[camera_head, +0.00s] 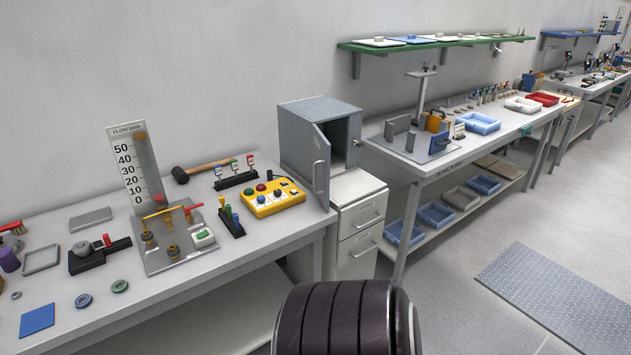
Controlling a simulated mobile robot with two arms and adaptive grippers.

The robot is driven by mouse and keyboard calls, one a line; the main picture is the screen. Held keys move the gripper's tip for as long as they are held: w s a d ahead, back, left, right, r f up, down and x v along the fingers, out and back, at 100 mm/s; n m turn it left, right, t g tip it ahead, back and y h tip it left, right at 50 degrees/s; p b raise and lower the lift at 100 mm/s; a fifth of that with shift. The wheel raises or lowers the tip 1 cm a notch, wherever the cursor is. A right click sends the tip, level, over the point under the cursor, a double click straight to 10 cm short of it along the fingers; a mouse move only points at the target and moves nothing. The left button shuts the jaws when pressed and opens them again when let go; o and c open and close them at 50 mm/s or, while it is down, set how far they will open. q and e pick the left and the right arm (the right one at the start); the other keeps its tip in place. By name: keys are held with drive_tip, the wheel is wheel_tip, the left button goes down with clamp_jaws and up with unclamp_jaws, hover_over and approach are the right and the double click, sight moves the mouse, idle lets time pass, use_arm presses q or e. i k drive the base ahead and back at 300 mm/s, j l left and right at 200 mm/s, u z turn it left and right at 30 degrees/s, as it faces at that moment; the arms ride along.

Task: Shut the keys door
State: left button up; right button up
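A grey metal cabinet (309,117) stands on a white drawer unit between two workbenches. Its door (321,167) is swung open to the left and toward me, with a light vertical handle (319,177) on its outer face. The dark opening shows to the right of the door; I cannot make out keys inside. Neither gripper is in view. A dark, ribbed rounded part of mine shows at the bottom centre, below and in front of the cabinet.
The left workbench (255,243) holds a yellow control box (272,197), a mallet (205,168) and a flow gauge (138,165). The right workbench (437,172) carries trays and fixtures. Open floor with a metal mat (560,293) lies at right.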

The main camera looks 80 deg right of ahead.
sight(321, 149)
drive_tip(key=i+l+z, duration=0.15)
drive_tip(key=z, duration=1.85)
drive_tip(key=i+j+z, duration=0.25)
drive_tip(key=z, duration=0.2)
drive_tip(key=i+j+z, duration=0.2)
drive_tip(key=j+z, duration=0.25)
drive_tip(key=i+j+z, duration=0.15)
drive_tip(key=z, duration=0.3)
drive_tip(key=k+j, duration=0.05)
drive_tip(key=j, duration=0.05)
